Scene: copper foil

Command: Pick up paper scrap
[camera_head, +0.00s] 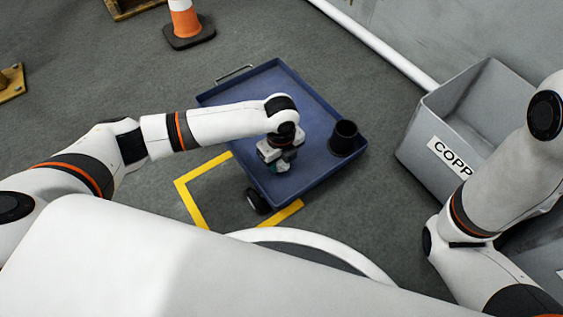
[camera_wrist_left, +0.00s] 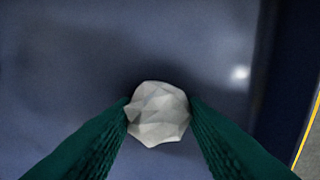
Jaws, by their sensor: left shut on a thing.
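The paper scrap (camera_wrist_left: 158,113) is a crumpled white ball with flat facets. In the left wrist view it sits between the two green fingers of my left gripper (camera_wrist_left: 160,112), which touch it on both sides. In the head view my left gripper (camera_head: 279,164) points down over the front part of the blue cart tray (camera_head: 260,85). The scrap is hidden there under the wrist. I cannot tell whether the scrap still touches the tray. My right arm is at the right, but its gripper is out of view.
A black cup (camera_head: 344,138) stands on the tray right of my left gripper. A grey bin (camera_head: 430,118) with a label starting "COPP" stands right of the cart. An orange cone (camera_head: 186,22) stands at the back left. Yellow floor tape (camera_head: 190,205) runs by the cart.

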